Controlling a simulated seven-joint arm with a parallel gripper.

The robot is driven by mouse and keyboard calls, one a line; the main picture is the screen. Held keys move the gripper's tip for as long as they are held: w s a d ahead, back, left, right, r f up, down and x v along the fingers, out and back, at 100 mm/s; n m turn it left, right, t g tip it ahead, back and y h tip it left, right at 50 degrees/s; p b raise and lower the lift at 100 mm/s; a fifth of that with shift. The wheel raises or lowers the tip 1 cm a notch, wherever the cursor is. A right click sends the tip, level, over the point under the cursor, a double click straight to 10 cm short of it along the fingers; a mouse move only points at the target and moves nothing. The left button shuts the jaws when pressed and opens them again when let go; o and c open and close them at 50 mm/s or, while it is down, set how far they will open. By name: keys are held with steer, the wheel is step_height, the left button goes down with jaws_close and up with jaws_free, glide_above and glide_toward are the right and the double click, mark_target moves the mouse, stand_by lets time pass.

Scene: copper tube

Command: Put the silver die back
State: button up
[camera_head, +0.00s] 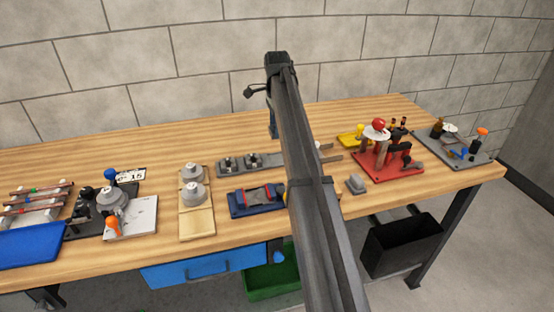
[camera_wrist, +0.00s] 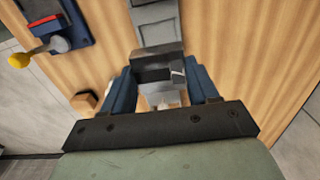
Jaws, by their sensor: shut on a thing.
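My gripper is shut on the silver die (camera_wrist: 160,92), a grey blocky piece between its two blue fingers (camera_wrist: 163,78) in the wrist view. The grey rack (camera_wrist: 153,12) runs away just beyond the fingertips. I cannot tell whether the die touches the rack. In the head view the rack (camera_head: 272,158) lies at mid-table with several dark grey pieces on its left part. My arm hides its middle, the held die and most of my gripper there.
A blue vise (camera_head: 257,200) stands in front of the rack, and a small grey block (camera_head: 355,183) lies to the right. A red-based fixture (camera_head: 388,168) is farther right. A wooden board with grey round pieces (camera_head: 197,213) and a blue tray (camera_head: 30,246) are left.

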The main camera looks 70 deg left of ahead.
mark_target(277, 159)
steer(key=shift+f, duration=4.95)
steer(key=shift+f, duration=0.15)
steer(key=o, duration=1.4)
steer(key=shift+o, duration=0.2)
step_height(277, 159, up, 12)
steer(key=shift+r, duration=0.15)
